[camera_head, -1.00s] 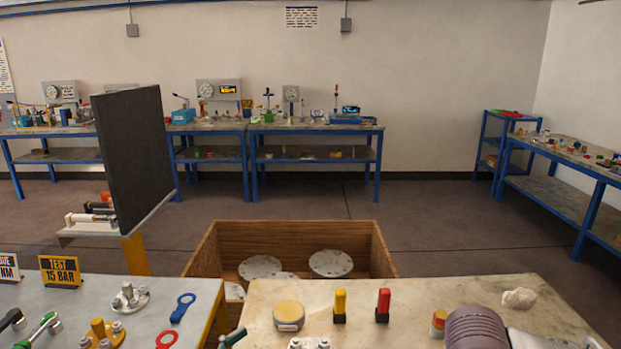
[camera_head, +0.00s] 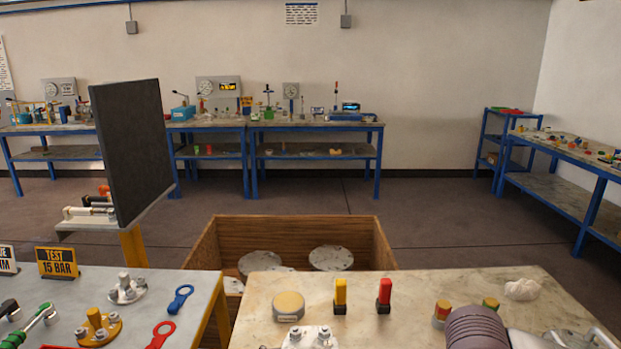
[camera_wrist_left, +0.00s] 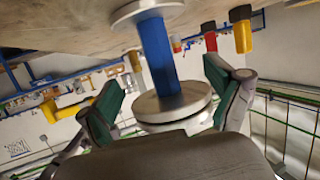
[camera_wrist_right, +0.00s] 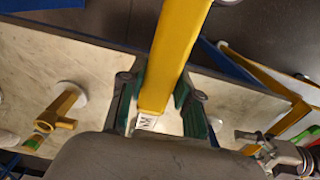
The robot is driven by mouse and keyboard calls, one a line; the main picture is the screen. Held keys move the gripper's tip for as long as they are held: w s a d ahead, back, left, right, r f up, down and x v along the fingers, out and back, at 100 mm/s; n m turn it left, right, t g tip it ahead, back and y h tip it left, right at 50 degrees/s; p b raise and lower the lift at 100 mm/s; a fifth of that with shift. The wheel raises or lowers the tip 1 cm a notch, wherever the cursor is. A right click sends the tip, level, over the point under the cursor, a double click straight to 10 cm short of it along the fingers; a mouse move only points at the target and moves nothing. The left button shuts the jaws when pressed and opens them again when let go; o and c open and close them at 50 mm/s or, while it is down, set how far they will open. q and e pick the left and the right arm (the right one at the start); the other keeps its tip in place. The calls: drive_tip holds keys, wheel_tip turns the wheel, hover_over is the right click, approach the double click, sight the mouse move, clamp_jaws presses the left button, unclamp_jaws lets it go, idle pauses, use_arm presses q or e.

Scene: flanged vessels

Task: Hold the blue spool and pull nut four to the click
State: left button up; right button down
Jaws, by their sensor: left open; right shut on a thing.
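The blue spool (camera_wrist_left: 157,50) shows in the left wrist view, a blue tube between two round silver flanges. My left gripper (camera_wrist_left: 165,88) is open, with its green-padded fingers on either side of the near flange. I cannot tell whether they touch it. My right gripper (camera_wrist_right: 160,98) is shut on a yellow bar (camera_wrist_right: 178,45) with a small white label at its near end. In the head view a pale flange with nuts (camera_head: 310,337) is cut off by the bottom edge. I cannot tell which nut is four.
A wooden crate (camera_head: 385,255) with grey discs stands behind the bench. A round tan-topped pot (camera_head: 288,306), a yellow (camera_head: 340,296) and a red (camera_head: 384,296) upright piece stand on the bench. A grey ribbed body (camera_head: 476,328) is at front right.

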use_arm(q)
drive_tip(key=p+x, duration=0.1)
drive_tip(key=x, duration=0.2)
drive_tip(key=shift+d+r+p, duration=0.1)
drive_tip(key=shift+r+p, duration=0.05)
drive_tip(key=shift+p, duration=0.25)
use_arm(e)
drive_tip(key=shift+r, duration=0.55)
use_arm(q)
drive_tip(key=shift+w+d, duration=0.15)
drive_tip(key=shift+d, duration=0.3)
use_arm(e)
drive_tip(key=shift+r, duration=0.2)
use_arm(q)
drive_tip(key=shift+w+d+f, duration=0.1)
drive_tip(key=shift+d+f, duration=0.05)
drive_tip(key=shift+f, duration=0.15)
drive_tip(key=c, duration=1.6)
